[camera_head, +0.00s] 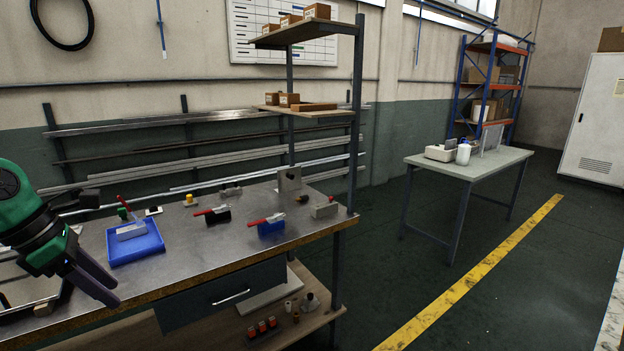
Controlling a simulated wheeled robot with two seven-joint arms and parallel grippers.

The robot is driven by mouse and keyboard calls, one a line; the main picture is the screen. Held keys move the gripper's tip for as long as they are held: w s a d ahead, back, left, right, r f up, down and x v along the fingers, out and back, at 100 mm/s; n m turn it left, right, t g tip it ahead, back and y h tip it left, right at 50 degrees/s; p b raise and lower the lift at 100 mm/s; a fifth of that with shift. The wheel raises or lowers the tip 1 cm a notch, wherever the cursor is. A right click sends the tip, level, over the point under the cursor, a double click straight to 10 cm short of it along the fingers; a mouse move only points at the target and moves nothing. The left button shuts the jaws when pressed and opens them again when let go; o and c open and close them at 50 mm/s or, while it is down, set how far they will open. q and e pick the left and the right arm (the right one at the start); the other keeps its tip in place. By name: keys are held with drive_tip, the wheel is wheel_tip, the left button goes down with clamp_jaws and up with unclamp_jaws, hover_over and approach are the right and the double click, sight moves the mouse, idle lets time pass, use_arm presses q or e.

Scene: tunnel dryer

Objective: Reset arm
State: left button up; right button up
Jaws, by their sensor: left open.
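My left gripper (92,280) comes in from the left on a green and black arm. Its dark fingers are apart, with nothing seen between them. It hangs over the front left part of the metal-topped workbench (190,262), to the left of and nearer than the blue tray (136,254). The tray holds a grey block (131,231). My right gripper is not in view.
A black clamp (217,215) and a blue clamp (270,226), both with red handles, stand right of the tray. A shelf post (356,120) rises at the bench's right end. A grey-green table (470,165) stands beyond; the floor around the yellow line (470,272) is clear.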

use_arm(q)
drive_tip(key=w+d+f+n+t+h, duration=0.3)
drive_tip(key=w+d+f+n+h, duration=0.25)
drive_tip(key=w, duration=0.25)
drive_tip(key=w+d+f+n+t+h, duration=0.3)
drive_tip(key=w+d+f+n+h, duration=0.1)
drive_tip(key=w+f+n, duration=0.25)
drive_tip(key=a+f+n+t+y, duration=0.2)
drive_tip(key=a+f+n+y, duration=0.1)
drive_tip(key=f+n, duration=0.55)
drive_tip(key=a+f+n+t+y, duration=0.3)
drive_tip(key=f+n+y, duration=0.15)
drive_tip(key=f, duration=0.75)
drive_tip(key=s+f+n+g+y, duration=0.3)
drive_tip(key=s+f+n, duration=0.3)
drive_tip(key=s+f, duration=0.45)
drive_tip(key=s+f+n+g+y, duration=0.25)
drive_tip(key=s+f+n, duration=0.45)
drive_tip(key=f, duration=0.7)
drive_tip(key=s+d+f+n+g, duration=0.1)
drive_tip(key=s+d+f+g, duration=0.1)
drive_tip(key=s, duration=0.7)
drive_tip(key=s+d+f+n+g, duration=0.2)
drive_tip(key=s+f, duration=0.3)
drive_tip(key=s, duration=0.4)
drive_tip(key=s+d+f+n+g, duration=0.2)
drive_tip(key=s+f+g, duration=0.1)
drive_tip(key=s, duration=0.7)
drive_tip(key=shift+d+f, duration=0.25)
drive_tip(key=shift+f, duration=0.5)
